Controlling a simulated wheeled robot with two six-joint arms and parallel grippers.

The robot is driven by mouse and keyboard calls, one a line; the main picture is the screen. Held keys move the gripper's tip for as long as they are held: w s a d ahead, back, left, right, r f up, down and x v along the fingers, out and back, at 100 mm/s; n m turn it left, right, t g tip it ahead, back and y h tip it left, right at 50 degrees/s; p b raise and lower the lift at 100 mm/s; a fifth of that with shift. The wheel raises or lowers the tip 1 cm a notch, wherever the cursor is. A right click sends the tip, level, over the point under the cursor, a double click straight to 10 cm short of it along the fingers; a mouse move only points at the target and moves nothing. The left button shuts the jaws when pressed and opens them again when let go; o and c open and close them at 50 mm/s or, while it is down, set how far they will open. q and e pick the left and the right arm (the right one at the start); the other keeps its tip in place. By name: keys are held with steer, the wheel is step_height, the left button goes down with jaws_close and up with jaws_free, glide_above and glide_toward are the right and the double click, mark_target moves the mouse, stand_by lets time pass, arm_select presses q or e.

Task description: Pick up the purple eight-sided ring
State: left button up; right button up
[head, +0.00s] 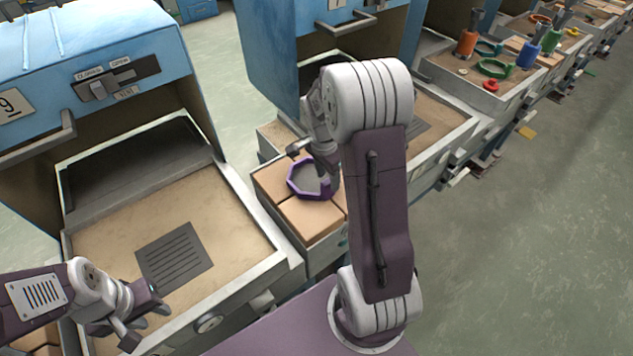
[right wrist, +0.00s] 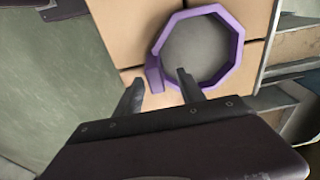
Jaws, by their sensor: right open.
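The purple eight-sided ring (head: 307,195) lies flat on tan boxes in the middle of the head view. In the right wrist view the ring (right wrist: 238,52) shows an open centre and a short purple tab on its left side. My right gripper (head: 314,168) is open over the ring. In the right wrist view its fingertips (right wrist: 159,77) stand on either side of the tab, the right one overlapping the ring's lower left rim. I cannot tell whether they touch it. My left gripper (head: 148,328) is open and empty at the lower left, away from the ring.
The tan boxes (head: 312,218) fill a bay between two blue-hooded stations. The left station has a bare tan bed with a dark slotted plate (head: 174,256). Several coloured rings and handled tools stand on a farther bench, including a green ring (head: 494,68).

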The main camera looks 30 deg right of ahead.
mark_target(329, 188)
steer(key=f, duration=0.3)
steer(key=f+b, duration=0.1)
steer(key=shift+s+f, duration=0.2)
steer(key=shift+s, duration=0.15)
steer(key=shift+w+d+f, duration=0.1)
steer(key=shift+d+f, duration=0.05)
steer(key=shift+f, duration=0.15)
steer(key=shift+r, duration=0.1)
jaws_close()
stand_by(0.6)
